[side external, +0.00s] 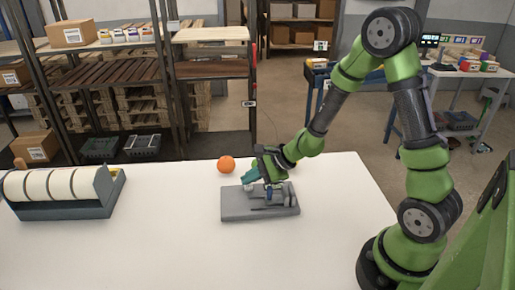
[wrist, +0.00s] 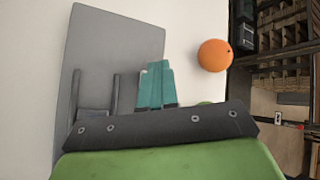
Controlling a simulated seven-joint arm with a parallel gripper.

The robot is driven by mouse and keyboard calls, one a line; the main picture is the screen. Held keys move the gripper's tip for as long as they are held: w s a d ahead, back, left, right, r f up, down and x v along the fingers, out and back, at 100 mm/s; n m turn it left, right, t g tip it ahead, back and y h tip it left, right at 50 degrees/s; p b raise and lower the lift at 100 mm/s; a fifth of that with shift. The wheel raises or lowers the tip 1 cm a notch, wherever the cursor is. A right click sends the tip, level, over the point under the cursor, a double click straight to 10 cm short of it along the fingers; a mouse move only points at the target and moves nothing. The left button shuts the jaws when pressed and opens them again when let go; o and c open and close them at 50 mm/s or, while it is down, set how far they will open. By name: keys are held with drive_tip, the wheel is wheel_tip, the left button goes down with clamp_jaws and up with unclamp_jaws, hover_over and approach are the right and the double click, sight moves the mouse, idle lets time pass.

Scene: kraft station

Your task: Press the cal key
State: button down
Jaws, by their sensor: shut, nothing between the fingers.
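A grey flat device (side external: 245,206) with raised grey parts on its right half lies on the white table. It also shows in the wrist view as a grey plate (wrist: 115,45) with upright pieces near my gripper. My gripper (side external: 247,179) has teal fingers, held shut and empty, over the rear part of the device. In the wrist view the shut fingertips (wrist: 156,67) show in front of the plate's edge. I cannot tell whether they touch it. I cannot make out a key marked cal; lettering is too small or hidden.
An orange (side external: 226,164) sits on the table just behind the device and also shows in the wrist view (wrist: 215,55). A rack of white rolls (side external: 65,190) stands at the left. The table (side external: 150,250) is clear between and in front.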

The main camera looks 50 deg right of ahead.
sight(253, 191)
drive_tip(key=shift+s+f, duration=0.45)
drive_tip(key=shift+s+r, duration=0.15)
drive_tip(key=shift+r, duration=0.65)
drive_tip(key=shift+r, duration=2.6)
